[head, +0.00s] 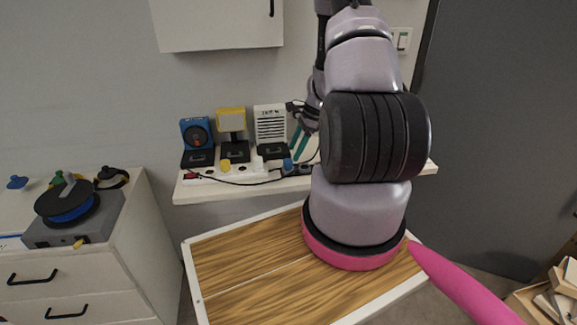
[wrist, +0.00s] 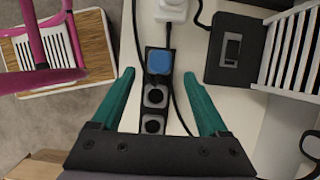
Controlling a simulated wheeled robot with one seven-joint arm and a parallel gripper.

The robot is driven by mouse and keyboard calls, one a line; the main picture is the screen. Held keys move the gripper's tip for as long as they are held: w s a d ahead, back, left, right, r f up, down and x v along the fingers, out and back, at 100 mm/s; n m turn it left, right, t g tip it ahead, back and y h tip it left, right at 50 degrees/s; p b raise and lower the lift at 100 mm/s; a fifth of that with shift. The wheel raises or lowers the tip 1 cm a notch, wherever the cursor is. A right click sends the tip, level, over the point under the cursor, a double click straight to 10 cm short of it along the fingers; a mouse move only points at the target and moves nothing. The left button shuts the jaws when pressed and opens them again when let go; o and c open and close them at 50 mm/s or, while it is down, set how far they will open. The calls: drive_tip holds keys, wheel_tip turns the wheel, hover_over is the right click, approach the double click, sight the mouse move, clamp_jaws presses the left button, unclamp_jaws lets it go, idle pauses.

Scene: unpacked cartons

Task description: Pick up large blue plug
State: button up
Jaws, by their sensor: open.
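The large blue plug (wrist: 159,61) sits in the end socket of a black power strip (wrist: 153,107) in the wrist view. In the head view the blue plug (head: 288,165) is near the front edge of the white shelf. My gripper (wrist: 158,74) has teal fingers, spread open, one to each side of the strip and plug. Nothing is held between them. In the head view my gripper (head: 296,150) is just above the plug, and my arm hides part of the shelf to the right.
A white plug (wrist: 172,9) and black cables lie close to the blue plug. A black device (wrist: 236,47) stands right of my gripper. On the shelf (head: 235,193) also stand a blue device (head: 197,131) and a yellow lamp (head: 231,119).

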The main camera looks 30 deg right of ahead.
sight(289, 160)
drive_tip(key=x, duration=0.5)
drive_tip(key=shift+a+r, duration=0.1)
clamp_jaws()
